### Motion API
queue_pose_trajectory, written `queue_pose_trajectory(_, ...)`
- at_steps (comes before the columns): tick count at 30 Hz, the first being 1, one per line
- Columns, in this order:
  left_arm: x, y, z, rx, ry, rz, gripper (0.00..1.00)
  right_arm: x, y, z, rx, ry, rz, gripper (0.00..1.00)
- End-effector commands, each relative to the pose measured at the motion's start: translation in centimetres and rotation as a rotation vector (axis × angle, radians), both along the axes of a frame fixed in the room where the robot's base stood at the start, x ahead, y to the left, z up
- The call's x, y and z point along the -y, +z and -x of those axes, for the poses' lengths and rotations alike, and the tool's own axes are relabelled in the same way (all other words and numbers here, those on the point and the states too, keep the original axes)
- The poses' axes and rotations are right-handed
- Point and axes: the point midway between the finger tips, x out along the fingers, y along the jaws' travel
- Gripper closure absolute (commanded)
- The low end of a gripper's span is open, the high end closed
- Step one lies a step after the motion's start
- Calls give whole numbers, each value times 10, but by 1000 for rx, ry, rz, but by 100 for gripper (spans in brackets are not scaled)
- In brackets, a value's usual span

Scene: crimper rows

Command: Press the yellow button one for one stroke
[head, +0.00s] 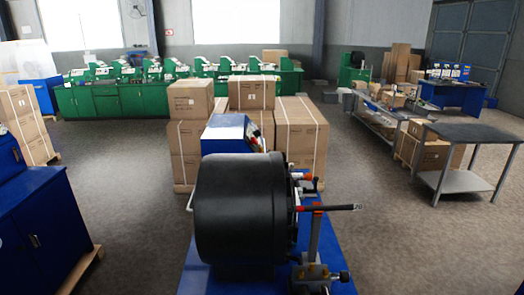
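A crimping machine with a large black drum (232,210) stands right in front of me on a blue base (197,275). Behind the drum is a blue box (224,135) that seems to belong to the machine, with small dark and light parts on its right side too small to make out. A red and black rod (328,208) sticks out at the drum's right side. I cannot make out a yellow button in this view. Neither of my grippers is in view.
Strapped cartons (302,140) on pallets stand close behind the machine. A blue cabinet (40,235) is at the left. A grey metal table (470,132) is at the right. Green machines (105,98) line the back wall. Bare floor (405,245) lies right of the machine.

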Motion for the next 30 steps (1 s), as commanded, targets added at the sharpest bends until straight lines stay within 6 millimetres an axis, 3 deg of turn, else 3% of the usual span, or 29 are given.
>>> queue_pose_trajectory(2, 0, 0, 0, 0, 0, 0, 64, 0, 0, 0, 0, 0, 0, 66)
queue_pose_trajectory(6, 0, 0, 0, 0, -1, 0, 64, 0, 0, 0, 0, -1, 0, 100)
queue_pose_trajectory(30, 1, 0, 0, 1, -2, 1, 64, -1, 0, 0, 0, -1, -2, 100)
